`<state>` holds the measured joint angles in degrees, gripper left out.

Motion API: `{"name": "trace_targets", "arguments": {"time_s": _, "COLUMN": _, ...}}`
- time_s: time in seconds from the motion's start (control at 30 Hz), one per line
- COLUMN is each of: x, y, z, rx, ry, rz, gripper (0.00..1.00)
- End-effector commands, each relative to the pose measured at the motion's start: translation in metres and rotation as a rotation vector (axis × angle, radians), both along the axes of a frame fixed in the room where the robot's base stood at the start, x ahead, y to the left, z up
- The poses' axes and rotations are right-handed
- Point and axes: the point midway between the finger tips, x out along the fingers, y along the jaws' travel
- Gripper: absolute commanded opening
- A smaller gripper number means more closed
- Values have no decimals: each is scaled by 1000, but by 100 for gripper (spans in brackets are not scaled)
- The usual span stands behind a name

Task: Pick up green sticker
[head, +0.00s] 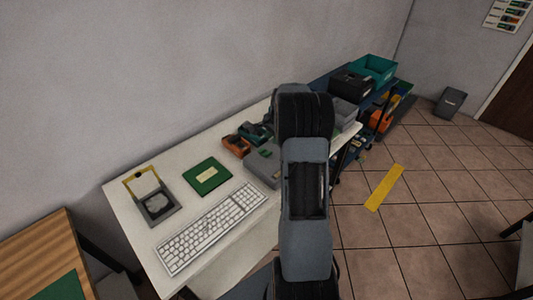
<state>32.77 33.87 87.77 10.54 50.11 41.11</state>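Another green patch (66,289) shows on the wooden table at the lower left, cut off by the picture edge. I cannot tell for sure which of them is the green sticker. My arm rises through the middle of the head view, in front of the right part of the white table. My gripper cannot be made out in this view.
A white keyboard (212,226) lies along the table's front, beside a grey device with a yellow frame (155,205). Orange and green tools (238,145) lie near the back. Bins, including a teal one (373,68), stand beyond. A yellow strip (384,188) lies on the otherwise mostly clear tiled floor.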

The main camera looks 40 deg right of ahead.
Motion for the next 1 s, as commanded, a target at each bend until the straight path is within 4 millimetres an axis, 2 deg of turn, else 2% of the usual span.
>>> {"name": "trace_targets", "arguments": {"time_s": 0.1, "x": 5, "y": 2, "z": -21, "rx": 2, "ry": 3, "rz": 3, "gripper": 24}}
{"name": "trace_targets", "arguments": {"time_s": 0.3, "x": 10, "y": 3, "z": -46, "rx": 1, "ry": 1, "rz": 4, "gripper": 24}}
{"name": "trace_targets", "arguments": {"time_s": 0.57, "x": 14, "y": 4, "z": -60, "rx": 1, "ry": 1, "rz": 4, "gripper": 24}}
{"name": "trace_targets", "arguments": {"time_s": 0.8, "x": 21, "y": 7, "z": -91, "rx": 1, "ry": 2, "rz": 5, "gripper": 24}}
{"name": "trace_targets", "arguments": {"time_s": 1.0, "x": 24, "y": 7, "z": -103, "rx": -1, "ry": -1, "rz": 6, "gripper": 24}}
